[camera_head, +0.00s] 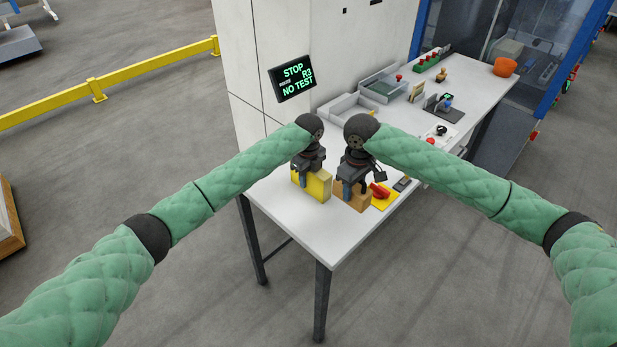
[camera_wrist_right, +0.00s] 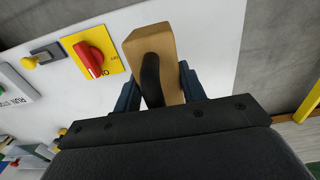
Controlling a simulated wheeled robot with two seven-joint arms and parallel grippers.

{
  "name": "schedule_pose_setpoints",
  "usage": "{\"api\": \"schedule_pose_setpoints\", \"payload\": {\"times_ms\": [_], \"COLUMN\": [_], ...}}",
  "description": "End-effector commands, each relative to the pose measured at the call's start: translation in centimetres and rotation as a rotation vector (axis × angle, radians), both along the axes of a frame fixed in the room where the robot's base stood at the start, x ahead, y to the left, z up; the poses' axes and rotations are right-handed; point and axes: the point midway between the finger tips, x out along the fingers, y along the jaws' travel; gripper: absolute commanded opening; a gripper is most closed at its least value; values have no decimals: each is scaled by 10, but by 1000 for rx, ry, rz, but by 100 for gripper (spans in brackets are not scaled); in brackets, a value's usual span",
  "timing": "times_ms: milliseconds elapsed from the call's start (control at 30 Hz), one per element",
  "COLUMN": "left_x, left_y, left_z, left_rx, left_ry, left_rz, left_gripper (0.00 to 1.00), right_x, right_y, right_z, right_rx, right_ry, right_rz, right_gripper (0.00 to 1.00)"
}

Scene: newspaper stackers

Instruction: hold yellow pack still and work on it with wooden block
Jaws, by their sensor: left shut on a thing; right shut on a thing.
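The yellow pack (camera_head: 323,186) stands upright on the white table near its left end in the head view. My left gripper (camera_head: 303,178) is over it and shut on it, hiding part of its top and near face. The wooden block (camera_head: 353,203) is just right of the pack, with a small gap between them. My right gripper (camera_head: 349,188) is shut on the block from above. In the right wrist view the block (camera_wrist_right: 141,42) sits between the blue fingers (camera_wrist_right: 160,88), with a dark curved piece along it. Whether the block touches the table is unclear.
A red rotary switch on a yellow plate (camera_head: 380,194) lies close right of the block. Grey trays (camera_head: 350,108) and a sign reading STOP (camera_head: 293,78) are behind. The table's near edge (camera_head: 318,262) is close; the front-left tabletop is clear.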

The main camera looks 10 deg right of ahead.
Motion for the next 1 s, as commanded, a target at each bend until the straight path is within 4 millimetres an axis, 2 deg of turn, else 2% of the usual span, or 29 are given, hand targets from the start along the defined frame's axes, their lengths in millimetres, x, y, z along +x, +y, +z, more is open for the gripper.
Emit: {"api": "schedule_pose_setpoints", "payload": {"times_ms": [33,133,167,433,567,667,1000], "left_x": [0,0,0,0,1,1,1], "left_y": [0,0,0,0,0,0,-1], "left_z": [1,1,1,1,9,21,85], "left_rx": [-1,-1,-1,0,-2,-2,-2], "left_ry": [-1,-1,-1,0,-1,-1,-1], "left_rz": [0,0,0,0,0,-1,-1], "left_gripper": [40,60,62,62,62,62,62], "right_x": [0,0,0,0,0,0,0], "right_y": [0,0,0,0,0,0,0], "right_z": [0,0,0,0,0,0,0], "right_rx": [1,1,1,1,1,1,1], "right_ry": [-1,-1,-1,-1,-1,-1,-1], "right_rz": [0,0,0,0,0,0,0], "right_gripper": [11,11,11,11,11,11,11]}}
